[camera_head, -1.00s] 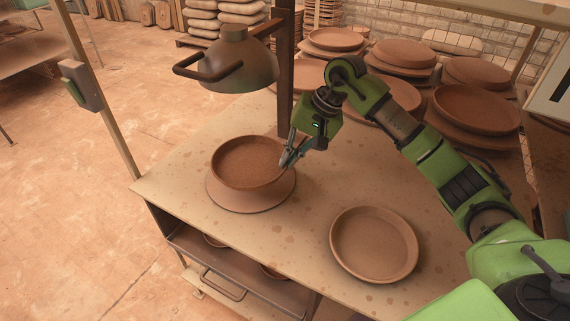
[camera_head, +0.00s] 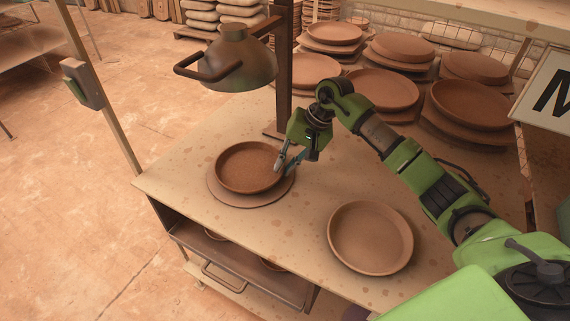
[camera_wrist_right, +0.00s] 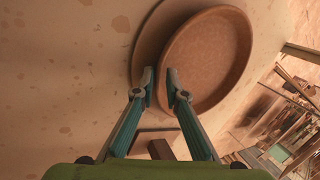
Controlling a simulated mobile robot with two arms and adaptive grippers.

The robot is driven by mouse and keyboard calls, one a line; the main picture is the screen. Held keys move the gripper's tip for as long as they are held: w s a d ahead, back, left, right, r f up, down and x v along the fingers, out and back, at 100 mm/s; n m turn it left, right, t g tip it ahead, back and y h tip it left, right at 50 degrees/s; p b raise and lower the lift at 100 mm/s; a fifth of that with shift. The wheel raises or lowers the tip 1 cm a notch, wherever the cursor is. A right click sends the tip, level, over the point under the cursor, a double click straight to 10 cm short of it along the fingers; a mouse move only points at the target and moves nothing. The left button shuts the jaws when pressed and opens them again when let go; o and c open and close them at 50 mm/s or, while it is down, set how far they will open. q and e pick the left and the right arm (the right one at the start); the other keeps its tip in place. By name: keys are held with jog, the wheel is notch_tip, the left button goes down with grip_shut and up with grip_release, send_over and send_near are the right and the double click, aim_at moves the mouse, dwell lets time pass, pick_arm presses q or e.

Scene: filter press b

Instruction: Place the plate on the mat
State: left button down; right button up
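A round brown plate (camera_head: 248,167) with a raised rim sits over the round, flat mat (camera_head: 240,200) on the table. It appears to rest on the mat, a little toward the mat's far side, with the mat's edge showing in front. My right gripper (camera_head: 284,166) is at the plate's right rim, its fingers spread apart. In the right wrist view, the two fingertips (camera_wrist_right: 161,88) stand either side of the rim of the plate (camera_wrist_right: 208,62) with a gap between them; the mat (camera_wrist_right: 145,45) shows at left. My left gripper is out of view.
A second plate (camera_head: 370,237) lies on the table (camera_head: 300,220) at the front right. Several stacked plates (camera_head: 385,88) stand behind. The table is clear between the two plates.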

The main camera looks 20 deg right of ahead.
jog(key=shift+r, duration=0.1)
jog(key=shift+r, duration=0.1)
jog(key=b+v, duration=0.2)
jog(key=v, duration=1)
jog(key=shift+b, duration=0.4)
jog(key=shift+s, duration=0.1)
